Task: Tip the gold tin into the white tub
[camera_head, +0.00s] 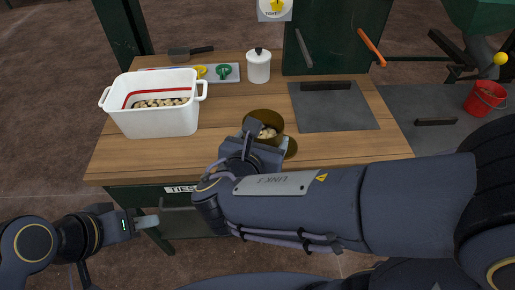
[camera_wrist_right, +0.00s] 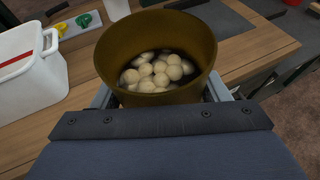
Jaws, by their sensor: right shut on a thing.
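The gold tin (camera_head: 264,119) is upright with its open top showing, and it holds several pale round pieces, clear in the right wrist view (camera_wrist_right: 207,45). My right gripper (camera_head: 262,140) is shut on the tin, its fingers at the tin's sides. The white tub (camera_head: 160,122) stands on the table to the left of the tin, with a red line inside and pale pieces in it. The tub also shows at the left of the right wrist view (camera_wrist_right: 40,85). My left gripper (camera_head: 147,222) is in front of the table's front edge, apart from the tin and tub; its finger gap is unclear.
Behind the tub lie a tray (camera_head: 233,73) with yellow and green items and a dark scoop-like tool (camera_head: 190,53). A white lidded canister (camera_head: 258,68) stands behind the tin. A dark grey mat (camera_head: 340,112) lies to the right. Wood between tub and tin is clear.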

